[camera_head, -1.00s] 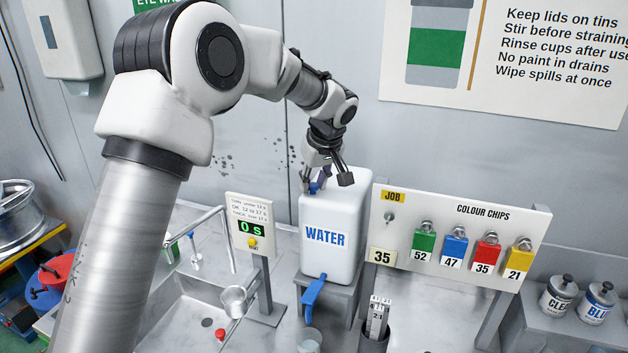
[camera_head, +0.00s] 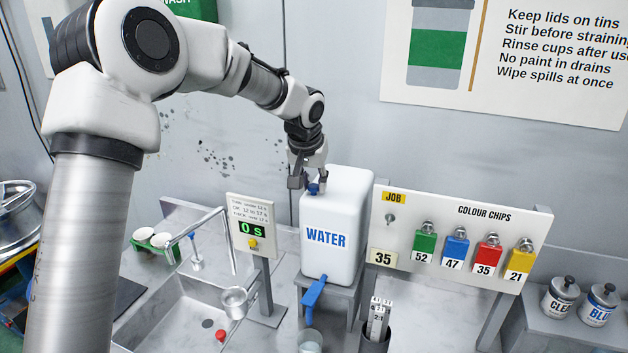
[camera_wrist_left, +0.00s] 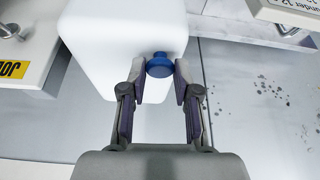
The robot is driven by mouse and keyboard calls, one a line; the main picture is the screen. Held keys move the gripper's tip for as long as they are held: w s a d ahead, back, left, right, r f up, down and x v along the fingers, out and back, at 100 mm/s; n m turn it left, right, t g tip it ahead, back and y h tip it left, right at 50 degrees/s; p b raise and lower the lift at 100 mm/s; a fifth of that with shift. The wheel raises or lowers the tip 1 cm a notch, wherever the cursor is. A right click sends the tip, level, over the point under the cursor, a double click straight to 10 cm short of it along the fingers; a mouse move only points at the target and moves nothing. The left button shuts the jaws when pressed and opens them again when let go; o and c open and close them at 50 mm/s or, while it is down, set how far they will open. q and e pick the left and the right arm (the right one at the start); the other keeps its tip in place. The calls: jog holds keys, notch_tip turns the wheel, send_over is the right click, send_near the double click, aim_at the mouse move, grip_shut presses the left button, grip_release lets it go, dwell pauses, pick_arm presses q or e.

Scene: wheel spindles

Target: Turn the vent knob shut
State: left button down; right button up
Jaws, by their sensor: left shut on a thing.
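The blue vent knob (camera_head: 313,189) sits on the top of the white water container (camera_head: 345,205). The container is upright on a grey stand and is marked WATER. My left gripper (camera_head: 309,182) comes down from above and is shut on the vent knob. In the left wrist view the knob (camera_wrist_left: 159,65) lies between the two fingertips (camera_wrist_left: 160,80), one on each side. How far the knob is turned cannot be told. My right gripper is not in view.
A blue tap (camera_head: 314,292) hangs at the container's front above a cup (camera_head: 310,342). A timer panel (camera_head: 251,222) stands to the left, beside the sink (camera_head: 185,310). The colour chip board (camera_head: 460,236) stands close on the right.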

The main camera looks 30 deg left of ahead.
pick_arm(q)
jog(key=m, duration=0.1)
jog(key=m+h, duration=0.1)
jog(key=m, duration=0.2)
jog(key=shift+w+a+r+m+h, duration=0.15)
jog(key=shift+a+r+m+h, duration=0.15)
jog(key=shift+r+h, duration=0.1)
jog(key=m+h, duration=0.1)
jog(key=m, duration=0.4)
jog(key=shift+h, duration=0.4)
jog(key=c, duration=0.9)
grip_release()
jog(key=shift+o, duration=0.2)
jog(key=shift+s+a+f, duration=0.15)
jog(key=shift+s, duration=0.1)
jog(key=v, duration=1.2)
jog(key=shift+w, duration=0.25)
